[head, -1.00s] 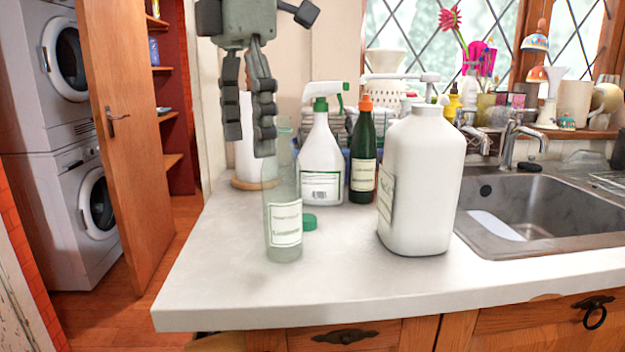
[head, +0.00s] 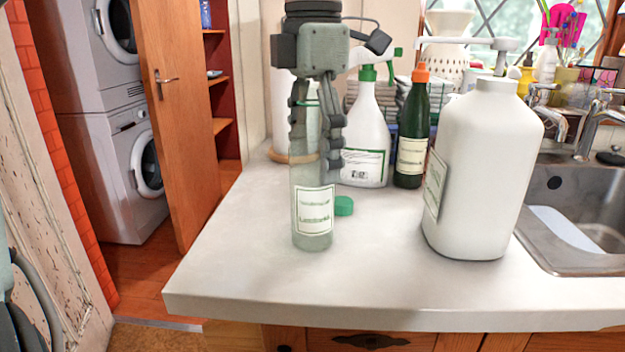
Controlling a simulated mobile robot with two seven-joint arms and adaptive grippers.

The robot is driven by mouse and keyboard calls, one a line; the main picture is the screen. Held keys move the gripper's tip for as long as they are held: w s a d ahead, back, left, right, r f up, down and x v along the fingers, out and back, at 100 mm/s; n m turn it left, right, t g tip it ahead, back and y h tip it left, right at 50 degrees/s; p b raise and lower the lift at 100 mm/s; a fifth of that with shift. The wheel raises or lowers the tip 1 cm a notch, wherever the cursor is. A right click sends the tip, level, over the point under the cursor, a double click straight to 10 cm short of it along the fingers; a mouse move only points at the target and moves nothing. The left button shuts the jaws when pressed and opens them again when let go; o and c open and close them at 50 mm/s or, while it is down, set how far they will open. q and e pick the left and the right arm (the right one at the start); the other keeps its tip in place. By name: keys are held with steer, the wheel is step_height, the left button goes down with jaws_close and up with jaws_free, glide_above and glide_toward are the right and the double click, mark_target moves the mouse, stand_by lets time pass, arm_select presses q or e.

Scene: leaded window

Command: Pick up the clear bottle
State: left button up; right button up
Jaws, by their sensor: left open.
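The clear bottle (head: 313,215), with a white label, stands upright on the pale countertop (head: 240,270) near its left end. My left gripper (head: 322,168) points down from above at the bottle's upper part, its fingers apart. One finger shows along the left of the bottle's neck and the other overlaps its right side. I cannot tell whether either finger touches the bottle. The fingers partly hide the bottle's neck and top. My right gripper is not in view.
A big white pump jug (head: 480,170) stands right of the bottle. A white spray bottle (head: 366,135), a dark green bottle (head: 412,130) and a small green cap (head: 344,206) are behind it. A sink (head: 570,220) is at right. The counter's front left is clear.

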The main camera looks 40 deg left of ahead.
arm_select(q)
steer(key=c, duration=1.2)
steer(key=shift+c, duration=0.2)
